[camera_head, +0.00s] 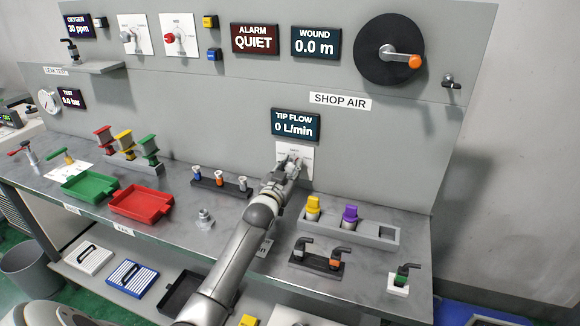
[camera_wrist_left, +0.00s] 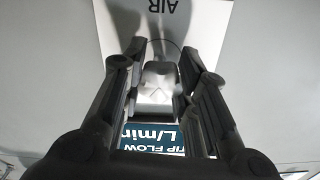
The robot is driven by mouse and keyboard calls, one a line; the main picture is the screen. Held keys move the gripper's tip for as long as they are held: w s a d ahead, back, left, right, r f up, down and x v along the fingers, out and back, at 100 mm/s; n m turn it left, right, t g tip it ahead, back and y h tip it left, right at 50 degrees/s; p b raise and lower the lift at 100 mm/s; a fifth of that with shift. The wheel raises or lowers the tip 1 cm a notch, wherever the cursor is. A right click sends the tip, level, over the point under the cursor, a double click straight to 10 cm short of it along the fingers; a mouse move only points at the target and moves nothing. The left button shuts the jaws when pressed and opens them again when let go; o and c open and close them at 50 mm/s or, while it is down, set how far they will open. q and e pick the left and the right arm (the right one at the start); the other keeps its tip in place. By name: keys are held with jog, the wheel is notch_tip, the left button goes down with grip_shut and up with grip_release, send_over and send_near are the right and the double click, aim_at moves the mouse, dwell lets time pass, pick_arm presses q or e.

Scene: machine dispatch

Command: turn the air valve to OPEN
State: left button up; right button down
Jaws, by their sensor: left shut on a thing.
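The air valve is mounted on a white plate (camera_head: 305,155) on the grey panel, under the SHOP AIR label (camera_head: 340,100). My left gripper (camera_head: 290,162) is at the plate and covers most of the valve in the head view. In the left wrist view, the plate (camera_wrist_left: 120,22) shows the word AIR upside down. There the fingers of my left gripper (camera_wrist_left: 157,85) are on both sides of the pale valve knob (camera_wrist_left: 157,72), shut on it. The knob's angle cannot be told. The TIP FLOW display (camera_head: 296,124) reads 0 L/min. My right gripper does not show.
A grey tray (camera_head: 375,238) with yellow and purple parts stands right of my left arm. A red tray (camera_head: 140,203) and a green tray (camera_head: 90,186) lie on the bench at left. A reel (camera_head: 375,65) with an orange-ended crank is on the panel at upper right.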

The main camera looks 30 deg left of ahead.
aim_at(294, 134)
pick_arm(q)
jog(key=m, duration=0.4)
jog(key=shift+m, duration=0.3)
dwell(0.3)
jog(key=o, duration=1.1)
jog(key=shift+c, duration=0.2)
notch_tip(294, 134, up, 10)
jog(key=shift+f, duration=0.1)
